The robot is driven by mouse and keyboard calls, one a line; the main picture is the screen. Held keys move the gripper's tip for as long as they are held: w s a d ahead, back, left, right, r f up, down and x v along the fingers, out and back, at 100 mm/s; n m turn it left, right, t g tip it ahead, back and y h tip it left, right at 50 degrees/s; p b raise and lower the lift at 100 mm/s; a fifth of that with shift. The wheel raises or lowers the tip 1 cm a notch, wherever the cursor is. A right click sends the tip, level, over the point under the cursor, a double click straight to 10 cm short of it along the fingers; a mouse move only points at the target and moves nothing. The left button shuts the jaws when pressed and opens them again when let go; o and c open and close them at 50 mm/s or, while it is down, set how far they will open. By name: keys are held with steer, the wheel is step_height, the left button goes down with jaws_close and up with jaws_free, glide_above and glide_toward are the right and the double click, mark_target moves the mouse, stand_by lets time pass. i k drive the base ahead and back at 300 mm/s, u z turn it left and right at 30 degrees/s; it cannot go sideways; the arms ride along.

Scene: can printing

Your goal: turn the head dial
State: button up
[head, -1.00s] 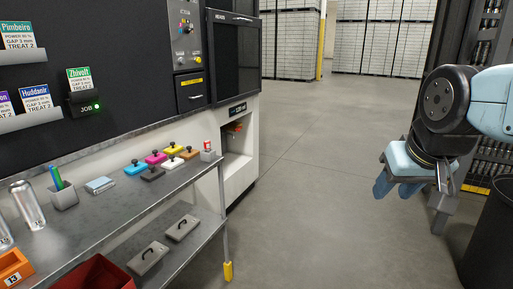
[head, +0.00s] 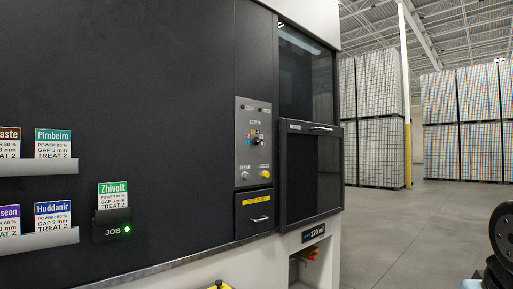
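A grey control panel (head: 254,143) is set in the black machine front, left of a dark glass door. On it is a small dark dial (head: 256,142) with coloured marks to its left and above; the label and pointer are too small to read. A pale button and a yellow button (head: 265,174) sit below the dial. Only a black part of my arm shows at the lower right edge. My gripper is out of view, so its state is hidden.
A drawer (head: 255,209) with a yellow label is below the panel. Other cards stand on ledges at left. Open floor (head: 440,225) lies right of the machine.

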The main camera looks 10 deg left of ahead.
mark_target(255, 140)
steer(key=u, duration=0.45)
steer(key=i, duration=1.05)
steer(key=u, duration=0.8)
steer(key=i, duration=0.45)
steer(key=u, duration=0.25)
steer(key=k, duration=0.85)
steer(key=u, duration=0.2)
steer(key=i, duration=0.85)
steer(key=z, duration=0.1)
